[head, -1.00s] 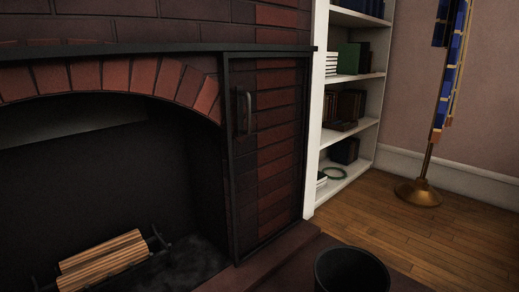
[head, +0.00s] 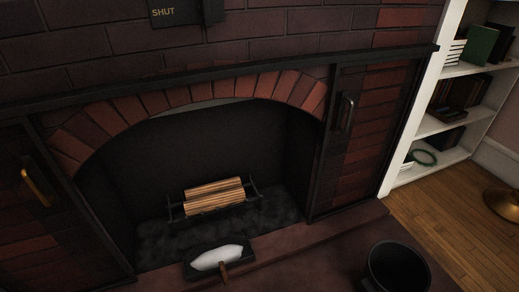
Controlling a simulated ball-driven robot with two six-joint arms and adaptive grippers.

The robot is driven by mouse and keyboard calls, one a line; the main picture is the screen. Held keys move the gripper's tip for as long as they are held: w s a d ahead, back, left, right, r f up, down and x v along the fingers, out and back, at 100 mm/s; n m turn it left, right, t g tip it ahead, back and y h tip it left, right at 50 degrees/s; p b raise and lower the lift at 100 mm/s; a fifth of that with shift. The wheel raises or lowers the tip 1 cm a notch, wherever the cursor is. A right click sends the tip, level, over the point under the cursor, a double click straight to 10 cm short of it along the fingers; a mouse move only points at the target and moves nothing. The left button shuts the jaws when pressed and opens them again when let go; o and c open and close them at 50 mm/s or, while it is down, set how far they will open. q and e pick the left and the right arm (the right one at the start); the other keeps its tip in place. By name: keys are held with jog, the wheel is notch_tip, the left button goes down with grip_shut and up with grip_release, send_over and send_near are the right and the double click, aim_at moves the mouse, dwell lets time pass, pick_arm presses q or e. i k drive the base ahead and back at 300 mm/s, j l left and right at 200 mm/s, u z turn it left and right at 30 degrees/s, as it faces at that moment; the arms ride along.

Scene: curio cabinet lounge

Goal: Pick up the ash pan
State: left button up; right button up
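The ash pan (head: 219,259) looks to be the dark shallow tray at the front of the fireplace opening, in the lower middle of the head view. Pale ash or a similar white mass fills it, and a short brown handle (head: 224,272) points toward me. It rests at the edge of the hearth, in front of the dark ash bed. Neither of my grippers shows in the head view.
Split logs (head: 213,196) lie on a black grate behind the pan. A black bucket (head: 398,268) stands to the right on the hearth (head: 325,262). Brick-faced doors flank the opening. A white bookshelf (head: 432,124) and wooden floor (head: 440,205) are at right.

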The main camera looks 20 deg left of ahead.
aim_at(213, 257)
jog(key=u, duration=0.9)
